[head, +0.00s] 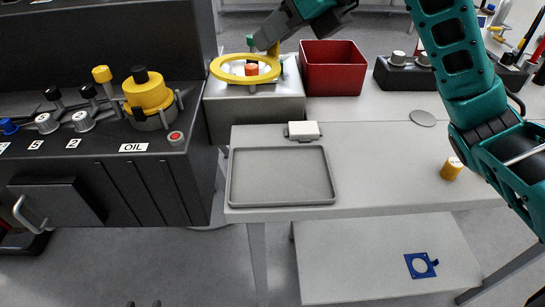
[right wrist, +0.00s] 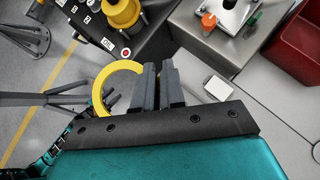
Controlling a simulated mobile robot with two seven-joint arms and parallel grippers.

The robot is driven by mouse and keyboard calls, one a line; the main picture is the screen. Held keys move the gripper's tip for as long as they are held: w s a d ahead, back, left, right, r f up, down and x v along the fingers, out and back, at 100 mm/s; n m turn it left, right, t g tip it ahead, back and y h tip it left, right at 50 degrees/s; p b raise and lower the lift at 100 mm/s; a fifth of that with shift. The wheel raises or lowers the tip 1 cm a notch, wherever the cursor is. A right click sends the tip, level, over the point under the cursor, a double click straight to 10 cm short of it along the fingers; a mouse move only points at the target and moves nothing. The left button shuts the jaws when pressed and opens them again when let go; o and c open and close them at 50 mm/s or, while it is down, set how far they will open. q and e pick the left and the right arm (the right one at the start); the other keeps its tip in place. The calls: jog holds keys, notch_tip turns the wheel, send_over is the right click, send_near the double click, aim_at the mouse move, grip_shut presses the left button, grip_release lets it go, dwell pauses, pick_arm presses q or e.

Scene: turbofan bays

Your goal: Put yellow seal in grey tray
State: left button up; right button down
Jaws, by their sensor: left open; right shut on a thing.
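The yellow seal (head: 221,74) is a flat ring. In the head view it appears in front of the grey block at the back, around an orange-topped part. My right gripper (head: 275,50) is shut on the ring's edge. In the right wrist view the ring (right wrist: 103,84) sticks out to the left of the closed fingers (right wrist: 160,82), clear of the block. The grey tray (head: 280,175) lies flat and empty at the front left of the table. Two dark tips at the bottom edge of the head view seem to be my left gripper (head: 143,303), apart and empty.
The grey block (head: 255,108) carries the orange-topped part (head: 251,69). A red bin (head: 332,80) stands beside it. A white block (head: 303,130) sits just behind the tray. A black oil console (head: 90,160) flanks the table's left.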

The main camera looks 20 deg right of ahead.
jog(key=shift+w+a+r+n, duration=0.1)
jog(key=shift+w+r+n, duration=0.05)
jog(key=shift+r+n, duration=0.15)
jog(key=f+n+b, duration=0.1)
jog(key=f, duration=0.4)
jog(key=f+n+g+y, duration=0.1)
jog(key=f, duration=0.3)
jog(key=w+f+n+b, duration=0.1)
jog(key=f, duration=0.4)
jog(key=shift+w+a+f+n+g+y+b, duration=0.1)
jog(key=shift+a+f+n+g+y+b, duration=0.2)
jog(key=shift+b, duration=0.05)
pick_arm(q)
jog(key=shift+d+f, duration=0.25)
jog(key=shift+f, duration=0.25)
jog(key=shift+d+f, duration=0.25)
jog(key=shift+f, duration=0.25)
pick_arm(e)
jog(key=shift+f, duration=2.4)
jog(key=shift+f+b, duration=0.2)
jog(key=shift+b, duration=0.2)
jog(key=c, duration=1.7)
grip_release()
jog(key=shift+f, duration=0.1)
pick_arm(q)
jog(key=shift+w+d, duration=0.1)
pick_arm(e)
jog(key=o, duration=0.5)
